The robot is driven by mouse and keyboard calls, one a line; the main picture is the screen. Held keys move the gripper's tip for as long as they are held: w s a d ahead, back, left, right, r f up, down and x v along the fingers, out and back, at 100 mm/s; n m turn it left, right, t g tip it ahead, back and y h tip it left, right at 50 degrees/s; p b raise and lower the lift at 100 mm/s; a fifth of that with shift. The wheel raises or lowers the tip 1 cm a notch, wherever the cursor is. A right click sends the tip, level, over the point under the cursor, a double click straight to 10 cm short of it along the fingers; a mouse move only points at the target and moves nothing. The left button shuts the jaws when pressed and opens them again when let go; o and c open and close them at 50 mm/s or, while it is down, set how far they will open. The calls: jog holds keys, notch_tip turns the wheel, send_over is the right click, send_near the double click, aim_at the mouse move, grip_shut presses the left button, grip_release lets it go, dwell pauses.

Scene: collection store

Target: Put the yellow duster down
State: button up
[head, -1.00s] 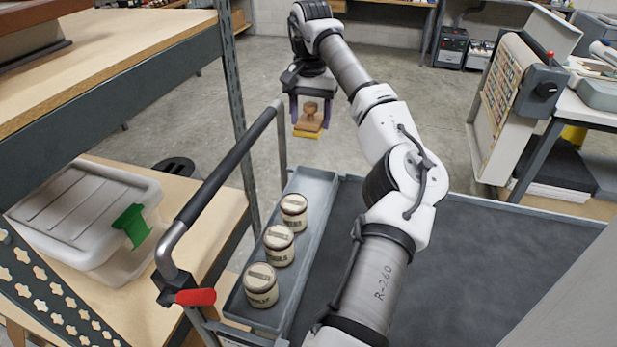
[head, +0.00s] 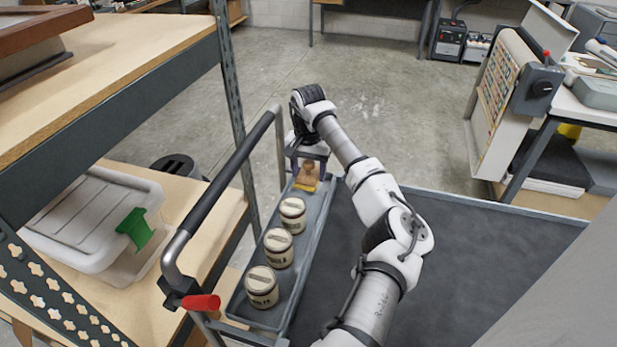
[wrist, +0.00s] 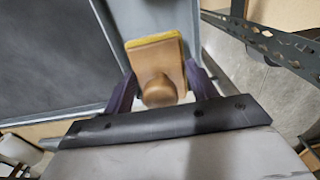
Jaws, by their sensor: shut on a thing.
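The yellow duster (head: 308,179) has a tan wooden back with a round knob and a thin yellow layer along its underside. My gripper (head: 307,174) is shut on it, at the far end of the narrow grey tray (head: 318,222) on the cart. In the wrist view the duster (wrist: 157,54) sits between my gripper's two purple fingers (wrist: 160,88), with its knob toward the camera. The grey tray surface shows beyond it. I cannot tell whether the duster touches the tray floor.
Several round labelled tins (head: 278,247) stand in a row in the same tray, nearer to me. The cart's black handle (head: 226,170) runs along the left. A dark mat surface (head: 470,260) to the right is clear. A shelf with a lidded bin (head: 90,215) stands at left.

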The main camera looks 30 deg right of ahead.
aim_at(309, 174)
notch_tip(309, 174, down, 3)
jog(key=shift+f+p, duration=0.1)
jog(key=shift+p, duration=0.45)
jog(key=shift+f, duration=0.3)
jog(key=shift+f, duration=0.2)
jog(key=o, duration=1.1)
jog(key=shift+r, duration=0.2)
notch_tip(309, 174, up, 12)
jog(key=b, duration=0.4)
